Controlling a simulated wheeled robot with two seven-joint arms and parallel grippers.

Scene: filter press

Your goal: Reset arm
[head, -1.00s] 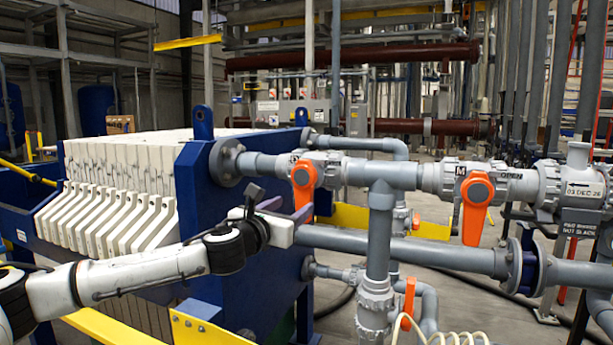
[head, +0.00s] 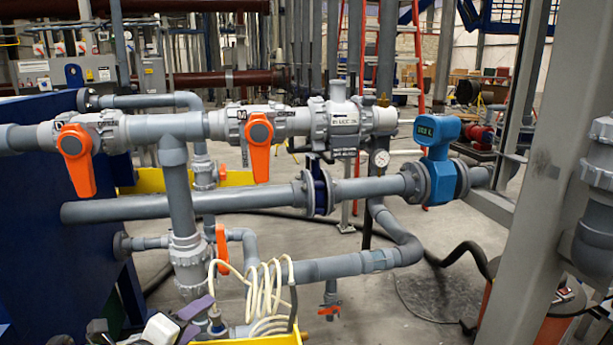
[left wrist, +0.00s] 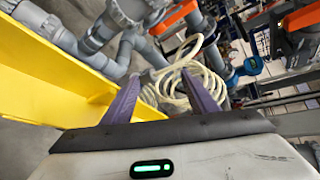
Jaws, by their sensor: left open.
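My left gripper (head: 196,318) shows at the bottom left of the head view, with a pale body and purple fingers. It is low, beside the coiled cream hose (head: 268,290) and the lower grey pipework. In the left wrist view the two purple fingers of my left gripper (left wrist: 160,82) stand apart with nothing held between them. The coiled hose (left wrist: 205,75) lies beyond the fingertips there; I cannot tell whether they touch it. Most of my left arm is outside the head view. My right gripper is in neither view.
Grey pipes with orange-handled valves (head: 260,145) cross above my left gripper. A yellow beam (left wrist: 50,75) runs close beside it in the left wrist view. A blue flow meter (head: 437,160) and a grey post (head: 545,200) stand right. Open floor (head: 400,295) shows at lower right.

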